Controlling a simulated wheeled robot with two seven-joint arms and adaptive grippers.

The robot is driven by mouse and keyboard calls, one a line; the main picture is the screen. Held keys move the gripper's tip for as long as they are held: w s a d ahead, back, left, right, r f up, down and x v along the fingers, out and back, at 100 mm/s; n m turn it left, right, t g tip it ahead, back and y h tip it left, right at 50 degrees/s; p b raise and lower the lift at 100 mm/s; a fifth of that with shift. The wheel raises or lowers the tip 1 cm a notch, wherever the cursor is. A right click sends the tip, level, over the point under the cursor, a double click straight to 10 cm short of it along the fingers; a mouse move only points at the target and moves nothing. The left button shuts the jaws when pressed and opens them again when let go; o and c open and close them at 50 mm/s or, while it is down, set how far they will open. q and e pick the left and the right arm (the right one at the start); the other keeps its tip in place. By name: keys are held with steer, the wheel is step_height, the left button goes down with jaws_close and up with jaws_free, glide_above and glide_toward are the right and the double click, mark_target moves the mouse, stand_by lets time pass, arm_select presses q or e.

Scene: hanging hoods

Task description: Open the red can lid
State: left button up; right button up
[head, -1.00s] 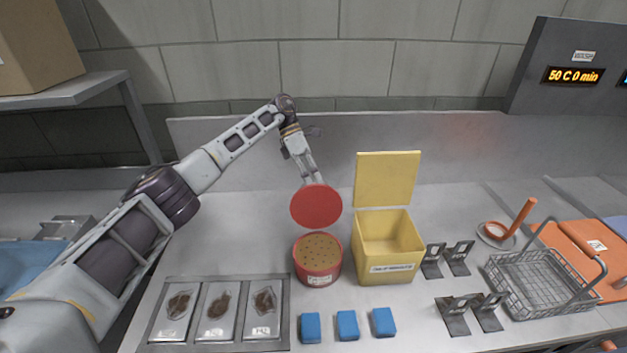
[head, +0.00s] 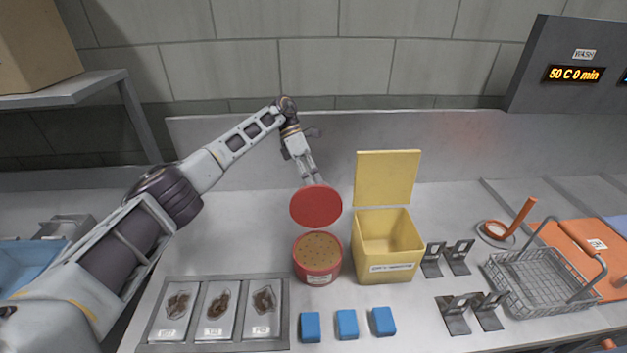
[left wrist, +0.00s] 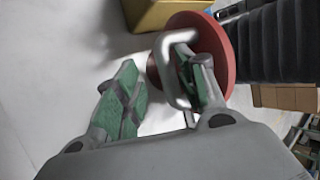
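The red can (head: 318,278) stands on the counter with its perforated tan top showing. Its round red lid (head: 316,206) stands tilted up above the can's back edge, so the can is open. My left gripper (head: 315,181) is behind the lid, and its fingertips are partly hidden by it in the head view. In the left wrist view, the left gripper (left wrist: 152,88) has its green-padded fingers apart. A pale loop-shaped handle on the red lid (left wrist: 218,55) surrounds or overlaps the right-hand finger; I cannot tell whether they touch. My right gripper is not in view.
A yellow bin (head: 388,250) with a raised lid stands close right of the can. A tray (head: 282,310) with labelled packs lies front left, and blue blocks (head: 347,324) lie in front. Metal clips and a wire basket (head: 535,285) are to the right.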

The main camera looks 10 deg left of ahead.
arm_select(q)
steer(key=v, duration=0.7)
stand_by(1.0)
steer(key=shift+a+r, duration=0.15)
stand_by(0.4)
